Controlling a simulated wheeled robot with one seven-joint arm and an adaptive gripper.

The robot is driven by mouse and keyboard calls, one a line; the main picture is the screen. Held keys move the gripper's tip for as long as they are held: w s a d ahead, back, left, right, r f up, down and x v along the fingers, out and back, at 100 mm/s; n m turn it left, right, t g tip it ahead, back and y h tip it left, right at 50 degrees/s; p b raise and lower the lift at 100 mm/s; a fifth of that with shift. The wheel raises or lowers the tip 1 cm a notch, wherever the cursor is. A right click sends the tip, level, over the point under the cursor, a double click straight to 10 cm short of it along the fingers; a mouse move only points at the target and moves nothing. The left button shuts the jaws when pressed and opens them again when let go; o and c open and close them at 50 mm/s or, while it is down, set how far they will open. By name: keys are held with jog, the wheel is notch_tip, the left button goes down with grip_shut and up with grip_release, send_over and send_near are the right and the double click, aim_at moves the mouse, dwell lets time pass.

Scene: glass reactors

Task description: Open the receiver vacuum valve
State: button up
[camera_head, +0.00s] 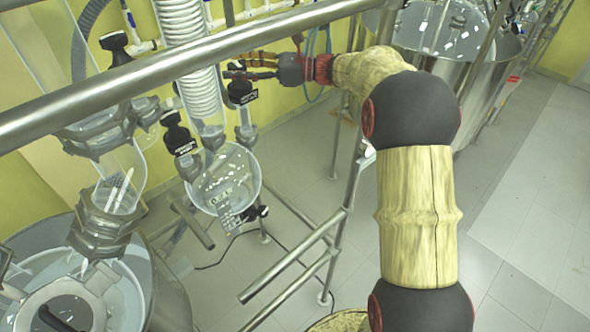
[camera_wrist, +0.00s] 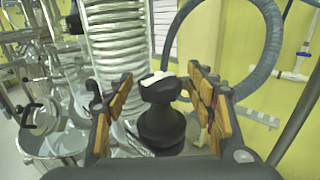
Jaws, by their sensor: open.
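My gripper (camera_head: 238,70) reaches left from my arm to the glassware, beside the coil condenser. In the wrist view my gripper (camera_wrist: 160,95) is open, with orange-padded fingers on both sides of a black valve knob (camera_wrist: 161,122). The knob has a white mark on top and stands upright. Gaps show between it and the finger pads, so it is not gripped. In the head view a black knob (camera_head: 241,92) with a label sits just under my fingers, above the round glass receiver (camera_head: 226,180). I cannot tell how far the valve is turned.
Other black knobs stand at the upper left (camera_head: 115,44), left of the receiver neck (camera_head: 178,136) and at its bottom outlet (camera_head: 262,211). The coil condenser (camera_head: 200,92) is close by. A metal rail (camera_head: 170,68) crosses the foreground. A grey hose (camera_wrist: 268,60) loops at right.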

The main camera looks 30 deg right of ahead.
jog(key=shift+s+a+m+t+h+b, duration=0.1)
jog(key=shift+a+m+t+h+b, duration=0.05)
jog(key=shift+m+t+h+b, duration=1.75)
jog(key=m+t+h+b, duration=0.3)
jog(key=m+t+h, duration=0.1)
jog(key=h, duration=0.1)
jog(key=shift+f, duration=0.1)
jog(key=shift+s+h+b, duration=0.25)
jog(key=shift+h+b, duration=0.1)
jog(key=shift+h, duration=0.15)
jog(key=v, duration=0.7)
jog(key=f+n, duration=0.1)
jog(key=n, duration=0.1)
jog(key=f+n+g, duration=0.1)
jog(key=f+n, duration=0.1)
jog(key=s+f+n+g, duration=0.1)
jog(key=f+n, duration=0.1)
jog(key=n, duration=0.1)
jog(key=s+d+f+n+g+h, duration=0.2)
jog(key=s+f+n, duration=0.1)
jog(key=f+n, duration=0.3)
jog(key=s+d+f+n+g+h+b, duration=0.1)
jog(key=s+f+n+g+h, duration=0.1)
jog(key=f+n, duration=0.4)
jog(key=s+d+f+n+g+h+b, duration=0.1)
jog(key=s+f+n, duration=0.3)
jog(key=n, duration=0.8)
jog(key=shift+s+d+f+n+g+h, duration=0.4)
jog(key=shift+d+f+g+h, duration=0.2)
jog(key=shift+d+f+g, duration=0.3)
